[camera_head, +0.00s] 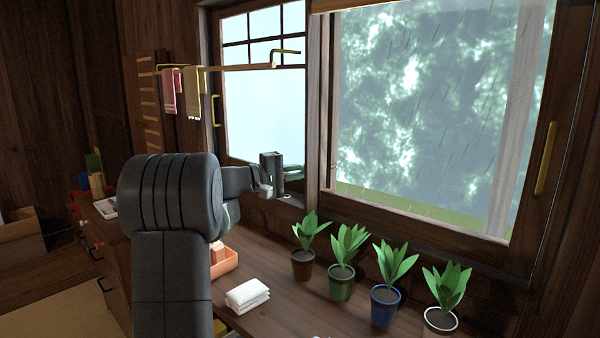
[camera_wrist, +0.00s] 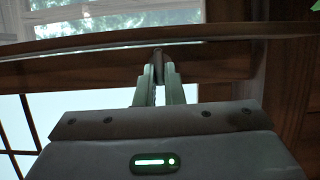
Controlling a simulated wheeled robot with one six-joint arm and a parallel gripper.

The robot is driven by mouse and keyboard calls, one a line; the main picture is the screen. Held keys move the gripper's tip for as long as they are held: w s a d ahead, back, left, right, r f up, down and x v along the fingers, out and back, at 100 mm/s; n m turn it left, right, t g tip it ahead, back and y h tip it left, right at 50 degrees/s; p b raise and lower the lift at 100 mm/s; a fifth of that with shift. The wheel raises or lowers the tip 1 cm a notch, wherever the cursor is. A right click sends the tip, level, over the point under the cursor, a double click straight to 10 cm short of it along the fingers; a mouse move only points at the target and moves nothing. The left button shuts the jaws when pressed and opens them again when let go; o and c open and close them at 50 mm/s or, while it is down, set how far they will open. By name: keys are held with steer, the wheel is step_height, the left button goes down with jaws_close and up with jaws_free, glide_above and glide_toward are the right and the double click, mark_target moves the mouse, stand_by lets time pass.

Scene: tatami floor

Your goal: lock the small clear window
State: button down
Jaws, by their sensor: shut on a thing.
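The smaller window (camera_head: 262,110), with a barred upper part and a pale lower pane, is at the left in the head view. A larger clear window (camera_head: 430,105) showing rain and greenery is right of it. My gripper (camera_head: 296,170) is at the lower right of the smaller window, by the dark post between the two. In the wrist view its two pale green fingers (camera_wrist: 159,80) are shut on a small dark piece (camera_wrist: 158,59) at a wooden frame bar (camera_wrist: 215,66). Whether that piece is the window's lock is unclear. The fingertips are small in the head view.
Several potted plants (camera_head: 342,281) stand on the wooden counter (camera_head: 295,318) below the large window. A folded white cloth (camera_head: 247,295) and an orange tray (camera_head: 224,264) lie nearer my arm.

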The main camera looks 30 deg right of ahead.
steer(key=c, duration=1.8)
jaws_free()
steer(key=a, duration=0.4)
steer(key=w+a, duration=0.1)
steer(key=a, duration=0.4)
steer(key=a+p, duration=0.1)
steer(key=a, duration=0.3)
steer(key=shift+w+a+f, duration=0.1)
steer(key=shift+w+a, duration=0.2)
steer(key=shift+a, duration=0.1)
steer(key=d, duration=0.4)
steer(key=s+d, duration=0.1)
steer(key=d, duration=0.4)
steer(key=d+b, duration=0.1)
steer(key=d, duration=0.3)
steer(key=shift+s+d, duration=0.25)
steer(key=shift+d, duration=0.15)
